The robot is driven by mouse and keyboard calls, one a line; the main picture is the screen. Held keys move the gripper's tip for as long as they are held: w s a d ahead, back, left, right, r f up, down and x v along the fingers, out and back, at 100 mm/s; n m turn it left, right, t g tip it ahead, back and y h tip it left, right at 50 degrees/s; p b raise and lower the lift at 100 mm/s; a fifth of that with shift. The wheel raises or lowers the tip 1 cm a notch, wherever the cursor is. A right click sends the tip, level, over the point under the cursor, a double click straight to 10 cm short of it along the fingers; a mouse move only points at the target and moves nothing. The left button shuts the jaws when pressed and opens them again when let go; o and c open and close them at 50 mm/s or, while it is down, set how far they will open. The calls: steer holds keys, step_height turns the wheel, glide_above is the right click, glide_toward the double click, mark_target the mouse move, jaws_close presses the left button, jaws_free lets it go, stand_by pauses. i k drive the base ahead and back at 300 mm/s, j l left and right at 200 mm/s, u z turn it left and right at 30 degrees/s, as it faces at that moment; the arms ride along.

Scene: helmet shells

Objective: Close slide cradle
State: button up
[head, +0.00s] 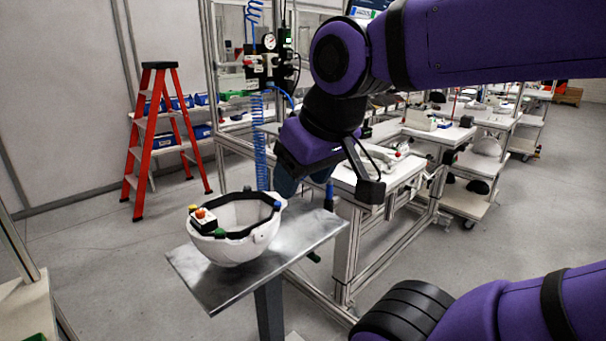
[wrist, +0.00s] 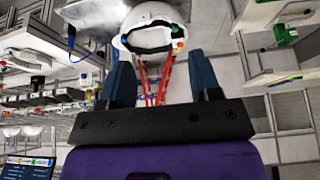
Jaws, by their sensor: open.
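A white helmet shell (head: 245,247) sits open side up on a metal plate (head: 320,232) on a post. A black band lines its rim, with green and blue pieces on it. A small box with red and yellow buttons (head: 203,222) is at the shell's left rim. The shell (wrist: 137,17) and plate (wrist: 88,14) also show at the top of the wrist view. My gripper (head: 295,182) is to the right of the shell and above the plate. In the wrist view my gripper (wrist: 161,63) is open, its fingers apart and empty. I cannot tell which part is the slide cradle.
A framed workbench (head: 350,178) stands right behind the plate, with a blue coiled hose (head: 262,140) hanging near it. A red stepladder (head: 138,150) stands at the back left. More benches line the right. The floor left of the plate is clear.

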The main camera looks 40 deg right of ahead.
mark_target(384, 162)
steer(key=z, duration=1.6)
steer(key=i+l, duration=0.1)
steer(key=i, duration=0.45)
steer(key=i+l+z, duration=0.15)
steer(key=i, duration=0.35)
